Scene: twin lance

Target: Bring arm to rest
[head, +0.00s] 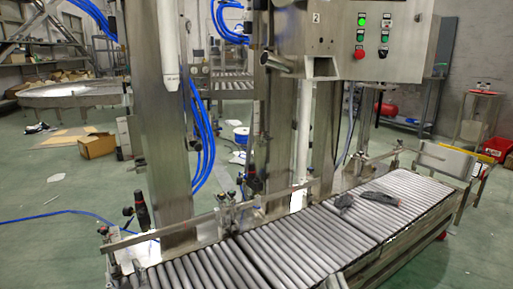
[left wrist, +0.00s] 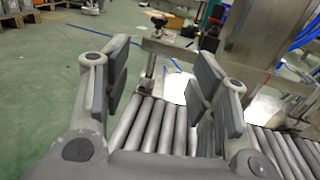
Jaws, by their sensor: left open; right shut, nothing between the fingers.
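My left gripper (left wrist: 162,70) shows in the left wrist view with its two grey padded fingers spread wide. It is open, and nothing is between the fingers. Behind and below the fingers lie the metal rollers of a conveyor (left wrist: 160,125). My right gripper is not seen in either view. I cannot make out either of my arms in the head view.
The roller conveyor (head: 285,245) crosses the front, with dark grey objects (head: 380,197) lying on its right part. Steel posts (head: 165,130) and a control box (head: 375,42) stand behind it. A cardboard box (head: 97,146) is on the green floor, which is mostly clear at left.

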